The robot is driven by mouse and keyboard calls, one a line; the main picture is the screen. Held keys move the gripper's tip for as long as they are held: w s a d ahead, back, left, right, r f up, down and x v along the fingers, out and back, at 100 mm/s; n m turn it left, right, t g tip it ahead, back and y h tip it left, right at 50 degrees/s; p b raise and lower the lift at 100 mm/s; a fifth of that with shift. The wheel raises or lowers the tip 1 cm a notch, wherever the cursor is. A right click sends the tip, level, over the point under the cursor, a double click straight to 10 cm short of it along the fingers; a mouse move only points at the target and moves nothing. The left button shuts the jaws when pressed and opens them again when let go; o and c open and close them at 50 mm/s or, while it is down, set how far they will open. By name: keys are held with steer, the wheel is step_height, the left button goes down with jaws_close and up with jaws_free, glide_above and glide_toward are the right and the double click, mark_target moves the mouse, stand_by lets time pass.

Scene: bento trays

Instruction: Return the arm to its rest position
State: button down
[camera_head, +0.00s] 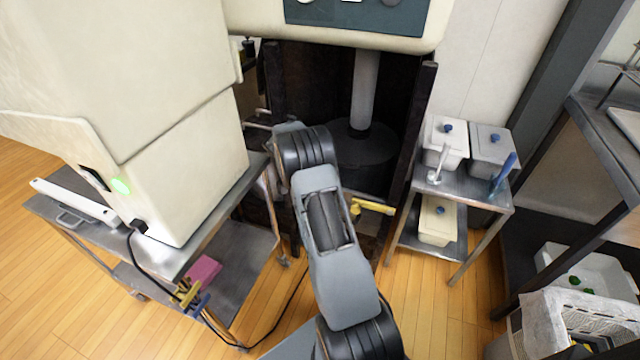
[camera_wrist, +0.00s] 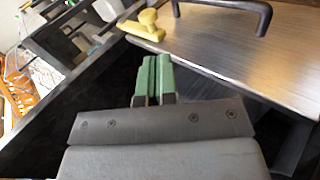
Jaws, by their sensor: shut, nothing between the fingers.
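My gripper (camera_wrist: 153,80) shows in the wrist view as two green fingers side by side, pressed together with nothing between them. It is near a brownish metal panel (camera_wrist: 240,55) and apart from it, as far as I can tell. In the head view my arm (camera_head: 338,280) reaches up from the bottom edge to a black joint near the dark opening of the machine. The gripper itself is hidden there.
A yellow handle (camera_head: 372,207) sticks out right of my arm; a yellow knob (camera_wrist: 147,28) shows in the wrist view. A metal cart (camera_head: 225,245) carries a cream machine (camera_head: 190,190) at left. A small shelf (camera_head: 460,190) with lidded containers stands right. Wooden floor lies between.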

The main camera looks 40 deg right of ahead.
stand_by(0.4)
steer(key=s+a+r+n+t+y+p, duration=0.25)
steer(key=s+a+r+n+p, duration=0.2)
steer(key=a+n, duration=0.3)
steer(key=s+a+r+n+t+y+p, duration=0.1)
steer(key=s+a+r+p, duration=0.3)
steer(key=r, duration=0.6)
steer(key=s+a+r+n+t+p, duration=0.2)
steer(key=s+a+r+t+p, duration=0.2)
steer(key=r, duration=0.6)
steer(key=s+a+r+n+t+y+p, duration=0.1)
steer(key=s+a+r+n+t+p, duration=0.1)
steer(key=s+a+r+p, duration=0.3)
steer(key=a+r+t+p, duration=0.1)
steer(key=a+r+p, duration=0.1)
steer(key=a+r, duration=0.2)
steer(key=shift+s+r+y, duration=0.35)
steer(key=shift+r, duration=0.15)
